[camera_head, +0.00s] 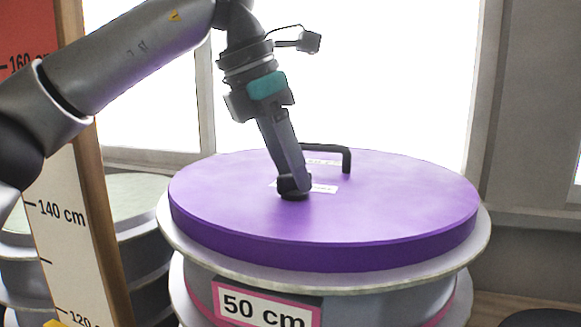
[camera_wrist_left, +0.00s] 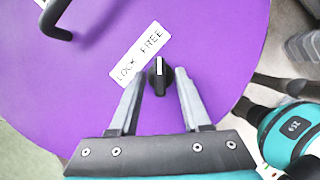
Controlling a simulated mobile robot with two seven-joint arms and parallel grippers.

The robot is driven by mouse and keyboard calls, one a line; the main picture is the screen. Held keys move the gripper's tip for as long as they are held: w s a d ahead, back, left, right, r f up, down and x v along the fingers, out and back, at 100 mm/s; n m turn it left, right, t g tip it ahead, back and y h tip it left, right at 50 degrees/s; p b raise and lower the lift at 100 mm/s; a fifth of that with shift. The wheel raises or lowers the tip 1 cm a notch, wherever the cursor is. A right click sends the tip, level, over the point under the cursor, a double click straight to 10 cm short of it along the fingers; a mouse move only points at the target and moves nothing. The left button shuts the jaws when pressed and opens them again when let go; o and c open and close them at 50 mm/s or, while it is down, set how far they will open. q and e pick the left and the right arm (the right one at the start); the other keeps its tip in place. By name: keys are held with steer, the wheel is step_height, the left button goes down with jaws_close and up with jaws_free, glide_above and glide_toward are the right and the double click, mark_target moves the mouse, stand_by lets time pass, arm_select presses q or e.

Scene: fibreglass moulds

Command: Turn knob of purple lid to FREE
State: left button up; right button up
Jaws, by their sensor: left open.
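The round purple lid (camera_head: 400,200) lies flat on a grey drum-like mould. Its small black knob (camera_wrist_left: 158,78) shows a white mark pointing to the top of the wrist picture, toward the FREE end of a white label (camera_wrist_left: 140,58) reading LOCK FREE. My left gripper (camera_head: 293,184) points down at the lid, with its fingertips at the knob. In the left wrist view its two fingers stand apart on either side of the knob, with visible gaps. My right gripper is not in view.
A black bar handle (camera_head: 346,160) rises from the lid behind the gripper; it also shows in the left wrist view (camera_wrist_left: 50,22). A tall height-scale board (camera_head: 60,225) stands at the left. A 50 cm sign (camera_head: 265,308) is on the mould's front. The lid's right side is clear.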

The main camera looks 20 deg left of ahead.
arm_select(q)
steer(key=p+v, duration=0.2)
steer(key=v, duration=1.3)
steer(key=shift+p, duration=0.35)
